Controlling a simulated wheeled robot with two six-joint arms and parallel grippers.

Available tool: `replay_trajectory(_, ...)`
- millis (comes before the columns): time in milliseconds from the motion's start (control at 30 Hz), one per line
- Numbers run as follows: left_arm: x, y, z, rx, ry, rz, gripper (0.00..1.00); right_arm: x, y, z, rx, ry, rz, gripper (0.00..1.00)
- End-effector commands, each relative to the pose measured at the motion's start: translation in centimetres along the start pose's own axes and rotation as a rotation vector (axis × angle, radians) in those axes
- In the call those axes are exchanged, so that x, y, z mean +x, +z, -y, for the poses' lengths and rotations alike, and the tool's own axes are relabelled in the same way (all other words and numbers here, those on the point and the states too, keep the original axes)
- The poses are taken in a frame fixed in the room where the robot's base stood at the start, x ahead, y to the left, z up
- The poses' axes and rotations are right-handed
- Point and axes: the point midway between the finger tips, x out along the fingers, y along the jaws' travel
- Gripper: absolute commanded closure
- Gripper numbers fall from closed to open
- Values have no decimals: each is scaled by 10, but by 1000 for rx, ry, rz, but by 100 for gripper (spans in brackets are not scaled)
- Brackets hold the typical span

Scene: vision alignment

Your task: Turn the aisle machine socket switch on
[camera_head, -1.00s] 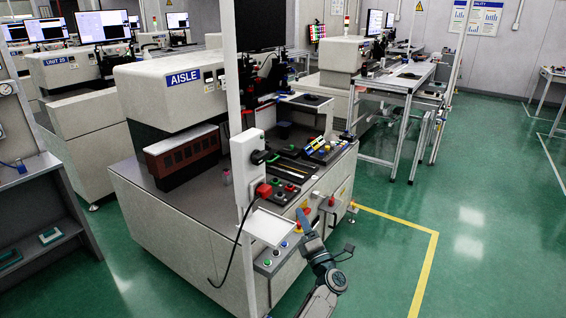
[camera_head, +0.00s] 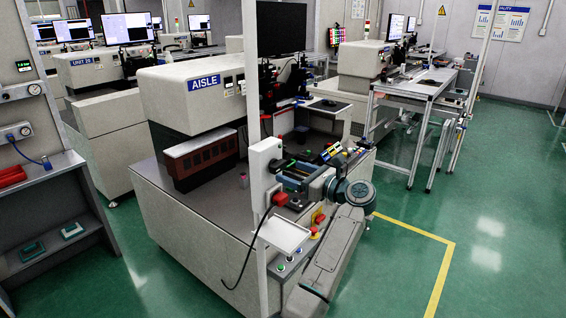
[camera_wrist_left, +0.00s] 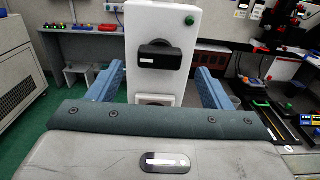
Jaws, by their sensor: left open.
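The aisle machine (camera_head: 185,95), a pale unit with a blue AISLE label, stands in the middle of the head view. My left gripper (camera_head: 283,176) is open and points at the box's front. In the left wrist view the white box (camera_wrist_left: 145,22) sits between the spread blue fingers (camera_wrist_left: 156,82). A black switch handle (camera_wrist_left: 160,55) lies sideways on it, with a green lamp (camera_wrist_left: 190,20) above. The socket's lower part is hidden by my gripper.
A small white shelf (camera_head: 284,235) projects from the post below the box. Buttons (camera_head: 281,266) are on the machine's front panel beneath. A workbench (camera_head: 40,170) stands at the left. Green floor (camera_head: 490,210) is free at the right.

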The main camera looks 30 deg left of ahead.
Motion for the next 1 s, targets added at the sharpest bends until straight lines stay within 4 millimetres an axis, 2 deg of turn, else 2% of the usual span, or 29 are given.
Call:
replay_trajectory(33,10,5,-1,3,3,4,27,-10,-1,0,0,-1,0,64)
replay_trajectory(100,21,4,-1,3,2,3,27,-14,-1,0,1,-1,0,64)
replay_trajectory(300,41,1,0,4,0,2,27,-22,-2,3,2,-5,1,64)
replay_trajectory(633,44,-1,0,2,-1,1,27,-22,-2,6,3,-8,1,64)
replay_trajectory(667,44,-1,0,2,-1,1,31,-22,-2,6,3,-8,1,64)
replay_trajectory(867,44,-1,0,2,-1,1,70,-22,-2,4,3,-6,1,64)
replay_trajectory(1000,44,-1,0,4,-1,1,72,-22,-2,2,2,-4,1,64)
